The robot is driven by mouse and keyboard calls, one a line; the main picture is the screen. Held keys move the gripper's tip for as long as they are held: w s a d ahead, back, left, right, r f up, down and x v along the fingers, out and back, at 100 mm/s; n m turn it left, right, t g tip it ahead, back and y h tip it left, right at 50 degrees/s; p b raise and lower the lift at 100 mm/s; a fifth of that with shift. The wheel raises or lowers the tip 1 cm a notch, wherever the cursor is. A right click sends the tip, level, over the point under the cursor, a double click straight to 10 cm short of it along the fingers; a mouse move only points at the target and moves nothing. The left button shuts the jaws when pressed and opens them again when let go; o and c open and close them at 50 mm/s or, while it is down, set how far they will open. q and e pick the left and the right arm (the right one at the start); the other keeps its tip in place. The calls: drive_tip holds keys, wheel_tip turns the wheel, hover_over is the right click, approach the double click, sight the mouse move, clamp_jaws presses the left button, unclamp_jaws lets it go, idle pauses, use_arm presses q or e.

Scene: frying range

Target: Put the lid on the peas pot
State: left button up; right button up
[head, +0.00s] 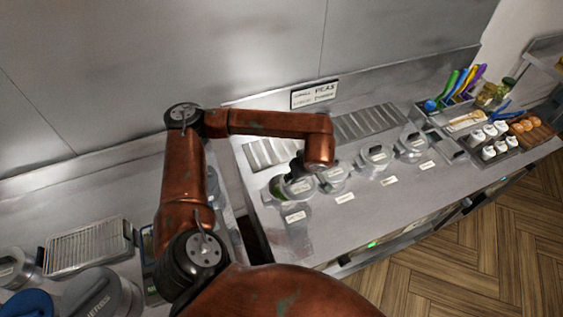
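A row of clear pots stands on the steel counter. The leftmost pot (276,190) shows green contents, which look like peas. A clear round lid (300,188) is at this pot, just below my gripper, and looks off-centre to the right; I cannot tell whether it touches the rim. My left gripper (296,173) points down over this pot from the end of the copper-coloured arm. Its fingers are small, dark and partly hidden by the wrist, so its grip on the lid cannot be made out. My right gripper is not in view.
Other clear lidded pots (376,158) stand close by on the right, with label cards (389,181) in front. A sign (314,95) with partly legible writing stands behind. Coloured-handled utensils (460,84) and a tray of white bottles (488,140) are further right. Canisters (100,297) stand at lower left.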

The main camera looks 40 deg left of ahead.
sight(284, 175)
use_arm(q)
drive_tip(key=a+n, duration=0.1)
drive_tip(key=a+n+g+p, duration=0.1)
drive_tip(key=a, duration=0.1)
drive_tip(key=a+n, duration=0.1)
drive_tip(key=n, duration=0.1)
drive_tip(key=shift+s+a+r+g+y, duration=0.3)
drive_tip(key=shift+a+r, duration=0.05)
drive_tip(key=shift+a, duration=0.05)
drive_tip(key=shift+n+g, duration=0.3)
drive_tip(key=shift+n, duration=0.6)
drive_tip(key=b+x, duration=0.1)
drive_tip(key=x, duration=0.2)
drive_tip(key=d+b+x, duration=0.1)
drive_tip(key=b+x, duration=0.1)
drive_tip(key=x, duration=0.1)
drive_tip(key=shift+s+f, duration=0.2)
drive_tip(key=shift+f, duration=0.05)
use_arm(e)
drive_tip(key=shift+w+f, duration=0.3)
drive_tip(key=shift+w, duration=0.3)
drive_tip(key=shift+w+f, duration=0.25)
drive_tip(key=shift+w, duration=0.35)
use_arm(q)
drive_tip(key=shift+f, duration=0.1)
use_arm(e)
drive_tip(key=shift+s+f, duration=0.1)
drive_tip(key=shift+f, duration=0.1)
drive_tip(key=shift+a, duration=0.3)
